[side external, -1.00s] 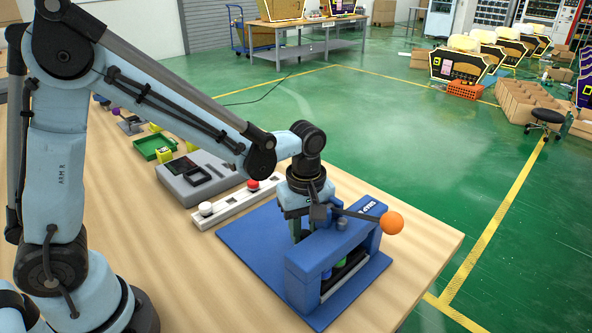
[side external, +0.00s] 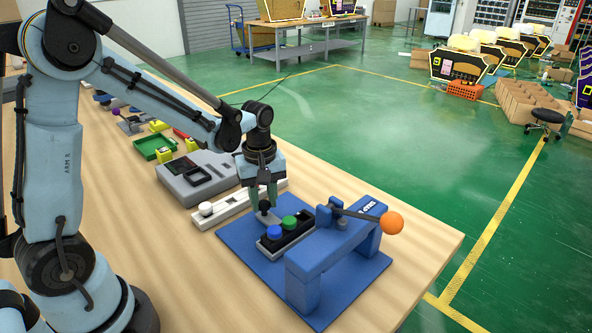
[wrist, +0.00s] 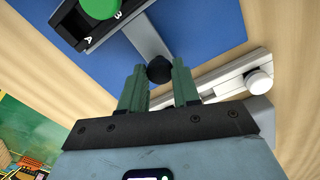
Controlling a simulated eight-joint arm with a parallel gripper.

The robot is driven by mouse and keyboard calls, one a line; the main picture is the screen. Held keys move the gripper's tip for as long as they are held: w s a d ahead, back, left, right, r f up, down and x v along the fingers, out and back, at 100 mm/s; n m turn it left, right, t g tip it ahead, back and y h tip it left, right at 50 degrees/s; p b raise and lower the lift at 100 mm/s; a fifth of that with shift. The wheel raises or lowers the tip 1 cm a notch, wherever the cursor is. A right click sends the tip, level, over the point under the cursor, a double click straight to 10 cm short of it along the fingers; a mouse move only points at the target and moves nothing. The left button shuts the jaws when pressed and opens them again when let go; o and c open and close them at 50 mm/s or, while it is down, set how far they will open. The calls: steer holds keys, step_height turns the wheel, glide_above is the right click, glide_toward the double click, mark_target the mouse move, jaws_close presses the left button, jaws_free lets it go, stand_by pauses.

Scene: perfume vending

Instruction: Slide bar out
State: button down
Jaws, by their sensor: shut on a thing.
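The slide bar (side external: 290,238) is a black tray with a grey strip, holding a blue cap (side external: 274,232) and a green cap (side external: 289,222). It lies on the blue base plate (side external: 236,240), mostly outside the blue press (side external: 305,262) on its left side. My gripper (side external: 263,202) points down at the bar's left end and is shut on its black knob (wrist: 159,71). The wrist view shows the knob between the green fingers, with the grey strip (wrist: 143,33) and the green cap (wrist: 100,7) beyond. The bar's right end is partly hidden by the press.
The press carries a lever with an orange ball (side external: 392,223). A white rail (side external: 228,207) with a white knob lies just left of the plate. A grey device (side external: 196,178) and a green tray (side external: 153,146) stand farther back. The table's front right is clear.

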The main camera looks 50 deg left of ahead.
steer(key=shift+a, duration=1.3)
steer(key=c, duration=0.8)
jaws_free()
steer(key=shift+r, duration=0.15)
step_height(320, 180, up, 12)
steer(key=shift+d, duration=0.1)
steer(key=s+d+f+m+t, duration=0.2)
steer(key=s+d+m+t, duration=0.5)
steer(key=m, duration=0.6)
steer(key=shift+s+d+m, duration=0.3)
steer(key=shift+s+d, duration=0.15)
steer(key=shift+s, duration=0.05)
